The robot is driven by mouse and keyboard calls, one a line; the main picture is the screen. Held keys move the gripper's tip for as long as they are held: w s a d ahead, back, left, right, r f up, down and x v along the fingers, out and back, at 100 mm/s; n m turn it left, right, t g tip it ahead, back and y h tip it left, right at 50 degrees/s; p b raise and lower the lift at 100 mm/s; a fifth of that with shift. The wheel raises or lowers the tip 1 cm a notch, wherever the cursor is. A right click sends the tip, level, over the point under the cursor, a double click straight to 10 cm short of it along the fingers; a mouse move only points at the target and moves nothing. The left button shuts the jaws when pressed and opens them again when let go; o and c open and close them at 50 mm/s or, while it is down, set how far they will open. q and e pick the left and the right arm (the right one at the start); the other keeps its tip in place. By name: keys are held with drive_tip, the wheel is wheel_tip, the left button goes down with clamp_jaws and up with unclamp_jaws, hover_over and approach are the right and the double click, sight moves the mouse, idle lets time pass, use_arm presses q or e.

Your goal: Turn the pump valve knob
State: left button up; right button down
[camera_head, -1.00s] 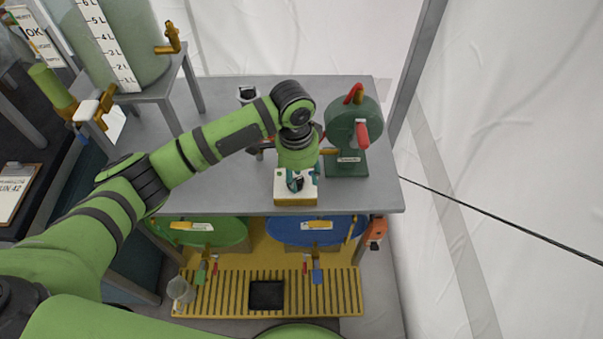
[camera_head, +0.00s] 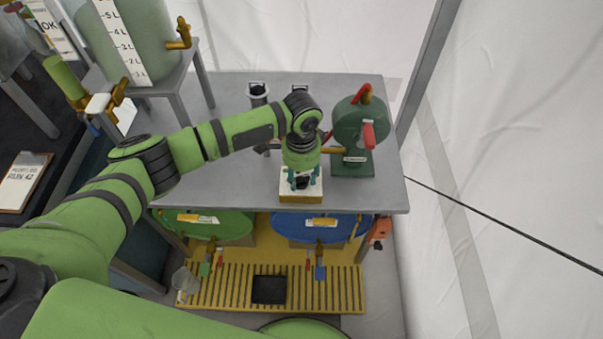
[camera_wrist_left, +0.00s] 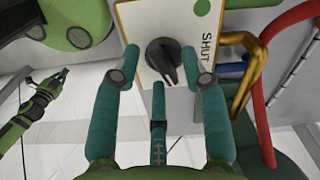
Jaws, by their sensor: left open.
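The pump valve knob (camera_wrist_left: 163,60) is black and sits on a white plate (camera_wrist_left: 205,13) that carries a green dot and the word SHUT. In the head view the plate tops a small yellow-sided box (camera_head: 300,198) at the bench's front edge. My left gripper (camera_wrist_left: 160,62) is open, its teal fingers around the knob with tips near it; contact cannot be told. In the head view the left gripper (camera_head: 302,181) is directly over the box and hides the knob. My right gripper (camera_wrist_left: 62,76) seems to show small at the wrist view's left, its jaws unclear.
A dark green pump (camera_head: 355,125) with red handles stands just right of the box, with a brass pipe (camera_head: 333,150) between. A black-topped cylinder (camera_head: 257,92) stands behind my arm. Green (camera_head: 205,224) and blue (camera_head: 322,229) drums sit below the bench.

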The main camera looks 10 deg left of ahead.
use_arm(q)
clamp_jaws()
